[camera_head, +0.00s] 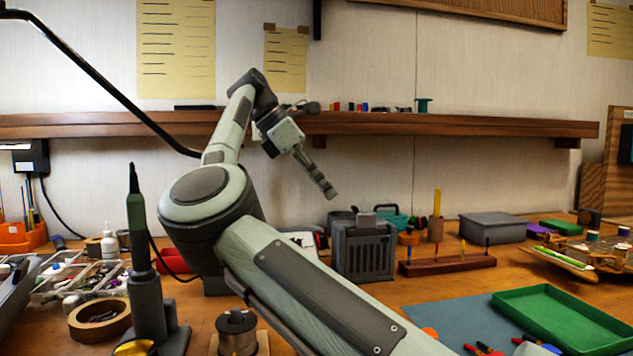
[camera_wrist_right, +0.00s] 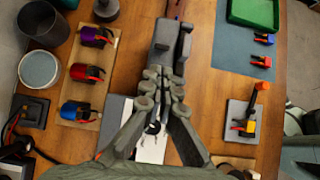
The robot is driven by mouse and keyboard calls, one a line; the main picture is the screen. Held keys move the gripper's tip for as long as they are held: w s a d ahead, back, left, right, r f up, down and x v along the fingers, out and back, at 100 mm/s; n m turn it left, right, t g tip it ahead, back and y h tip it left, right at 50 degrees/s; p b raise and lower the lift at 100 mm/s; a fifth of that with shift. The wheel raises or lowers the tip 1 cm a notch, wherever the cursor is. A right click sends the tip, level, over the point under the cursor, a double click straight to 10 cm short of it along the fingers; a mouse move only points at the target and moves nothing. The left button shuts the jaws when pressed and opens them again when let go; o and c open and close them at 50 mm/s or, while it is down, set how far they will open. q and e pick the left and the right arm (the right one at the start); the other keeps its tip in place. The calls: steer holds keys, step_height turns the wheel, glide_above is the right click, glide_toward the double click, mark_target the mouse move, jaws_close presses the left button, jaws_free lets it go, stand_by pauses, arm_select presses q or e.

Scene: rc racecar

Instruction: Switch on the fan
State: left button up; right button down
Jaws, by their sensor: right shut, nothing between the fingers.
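The fan is most likely the boxy grey unit (camera_head: 363,250) with a slatted front and a raised block on top, standing on the bench beyond my right forearm. From above, a grey housing that looks like the same unit shows in the right wrist view (camera_wrist_right: 167,42), just beyond my fingertips. I cannot make out its switch or whether it runs. My right gripper (camera_head: 328,190) is shut and empty, pointing down to the left of the fan and above it. In the right wrist view its fingertips (camera_wrist_right: 160,78) are together and partly overlap the housing's near end. My left gripper is not in view.
A wooden rack (camera_head: 447,265) stands right of the fan, with a grey bin (camera_head: 492,227) behind. A green tray (camera_head: 562,318) lies on a blue mat at right. A wall shelf (camera_head: 440,125) runs behind my arm. A tape roll (camera_head: 98,318) lies at left.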

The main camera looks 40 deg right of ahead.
steer(key=x, duration=0.5)
steer(key=shift+r, duration=0.1)
arm_select(q)
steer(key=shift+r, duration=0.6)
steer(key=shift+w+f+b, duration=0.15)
steer(key=shift+b, duration=0.15)
arm_select(e)
steer(key=shift+s, duration=0.1)
